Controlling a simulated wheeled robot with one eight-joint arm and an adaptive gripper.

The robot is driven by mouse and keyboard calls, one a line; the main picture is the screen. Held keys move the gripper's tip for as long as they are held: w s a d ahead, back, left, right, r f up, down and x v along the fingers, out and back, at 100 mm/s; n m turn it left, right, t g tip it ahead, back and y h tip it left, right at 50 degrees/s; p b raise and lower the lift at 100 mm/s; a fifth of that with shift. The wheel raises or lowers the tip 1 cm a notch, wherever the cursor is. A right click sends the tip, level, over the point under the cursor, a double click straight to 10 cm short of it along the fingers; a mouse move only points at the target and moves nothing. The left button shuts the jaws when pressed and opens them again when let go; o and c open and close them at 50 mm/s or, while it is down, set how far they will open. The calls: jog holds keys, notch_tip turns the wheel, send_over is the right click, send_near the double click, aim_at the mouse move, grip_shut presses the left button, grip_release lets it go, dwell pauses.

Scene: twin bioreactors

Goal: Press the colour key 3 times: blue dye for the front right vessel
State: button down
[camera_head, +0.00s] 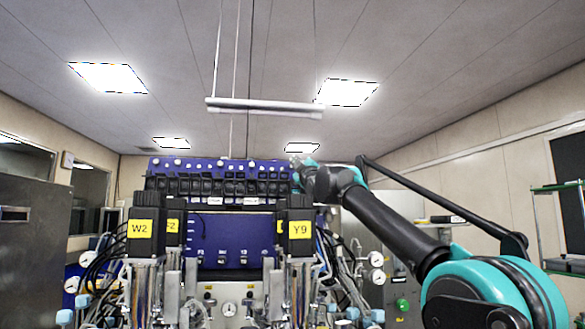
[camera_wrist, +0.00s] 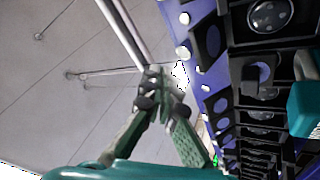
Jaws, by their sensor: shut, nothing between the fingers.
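My gripper (camera_wrist: 158,82) is shut and empty, with its fingertips together in the wrist view. In the head view my gripper (camera_head: 301,162) is at the right end of the blue control panel (camera_head: 222,163), near its top edge. In the wrist view the panel's blue face (camera_wrist: 208,45) and rows of black modules (camera_wrist: 262,20) run along the right side, beside the fingers. I cannot tell whether the fingertips touch the panel. No key shows a readable colour. Below, a black unit labelled Y9 (camera_head: 300,246) stands front right and one labelled W2 (camera_head: 141,246) front left. The vessels are not clearly visible.
Tubes and cables (camera_head: 340,275) crowd both sides of the twin rig. A grey cabinet (camera_head: 30,235) stands at left, and a shelf rack (camera_head: 560,230) at right. A light bar (camera_head: 262,106) hangs from the ceiling above the panel.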

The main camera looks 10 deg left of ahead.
jog(key=shift+w+a+f, duration=0.15)
jog(key=shift+w+f, duration=0.05)
jog(key=shift+w, duration=0.45)
jog(key=shift+w+a+f, duration=0.1)
jog(key=shift+w, duration=0.25)
jog(key=shift+w+a+f, duration=0.15)
jog(key=shift+w, duration=0.4)
jog(key=shift+s+d+r, duration=0.15)
jog(key=shift+s, duration=0.35)
jog(key=shift+s+d+r, duration=0.15)
jog(key=shift+s, duration=0.4)
jog(key=shift+s+d+r, duration=0.15)
jog(key=shift+s, duration=0.35)
jog(key=shift+w+a+f, duration=0.15)
jog(key=shift+w, duration=0.4)
jog(key=shift+w+a+f, duration=0.2)
jog(key=shift+w, duration=0.35)
jog(key=shift+w+a+f, duration=0.15)
jog(key=shift+w, duration=0.4)
jog(key=shift+s+d+r, duration=0.15)
jog(key=shift+s, duration=0.4)
jog(key=shift+s+d+r, duration=0.2)
jog(key=shift+s, duration=0.35)
jog(key=shift+s+d+r, duration=0.15)
jog(key=shift+s, duration=0.4)
